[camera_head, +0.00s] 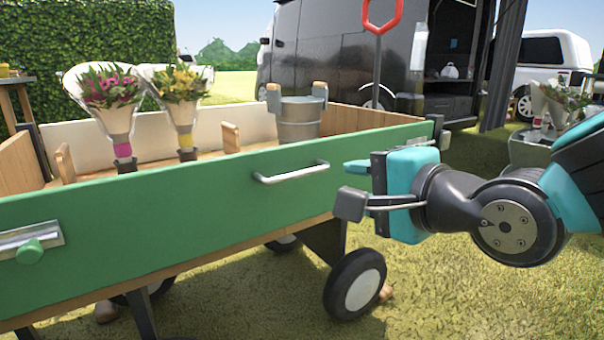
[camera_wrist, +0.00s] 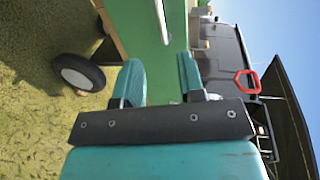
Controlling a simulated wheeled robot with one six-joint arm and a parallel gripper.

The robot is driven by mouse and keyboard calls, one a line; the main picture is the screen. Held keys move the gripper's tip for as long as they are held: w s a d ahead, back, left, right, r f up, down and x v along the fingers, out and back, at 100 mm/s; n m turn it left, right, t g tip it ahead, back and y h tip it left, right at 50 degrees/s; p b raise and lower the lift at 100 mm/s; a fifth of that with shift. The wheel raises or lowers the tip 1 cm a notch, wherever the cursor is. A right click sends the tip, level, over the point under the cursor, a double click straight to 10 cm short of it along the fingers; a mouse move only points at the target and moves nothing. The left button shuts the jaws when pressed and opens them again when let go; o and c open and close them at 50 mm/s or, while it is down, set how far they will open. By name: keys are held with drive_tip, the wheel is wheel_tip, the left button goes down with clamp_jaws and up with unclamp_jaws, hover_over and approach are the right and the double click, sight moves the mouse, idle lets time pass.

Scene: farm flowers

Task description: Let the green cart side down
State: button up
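The green cart side (camera_head: 190,203) stands upright along the near side of the wooden cart. It has a metal handle (camera_head: 291,172) near its middle-right and a latch with a green knob (camera_head: 30,250) at its left. Another dark latch part (camera_head: 440,132) shows at its right end, partly behind my gripper. My gripper (camera_head: 355,185) is in front of the right part of the side, to the right of the handle. Its two teal fingers are apart with nothing between them. In the wrist view the green side (camera_wrist: 148,40) and handle (camera_wrist: 162,22) lie beyond the open fingers (camera_wrist: 160,82).
Two wrapped bouquets (camera_head: 112,105) (camera_head: 183,105) and a metal bucket (camera_head: 299,118) stand in the cart. A cart wheel (camera_head: 355,284) is below the side. A black van (camera_head: 340,50) and a table with flowers (camera_head: 535,150) are behind. Grass in front is clear.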

sight(303, 174)
drive_tip(key=p+x, duration=1.4)
drive_tip(key=p, duration=0.4)
drive_tip(key=shift+w+a+f, duration=0.1)
drive_tip(key=shift+w, duration=0.05)
clamp_jaws()
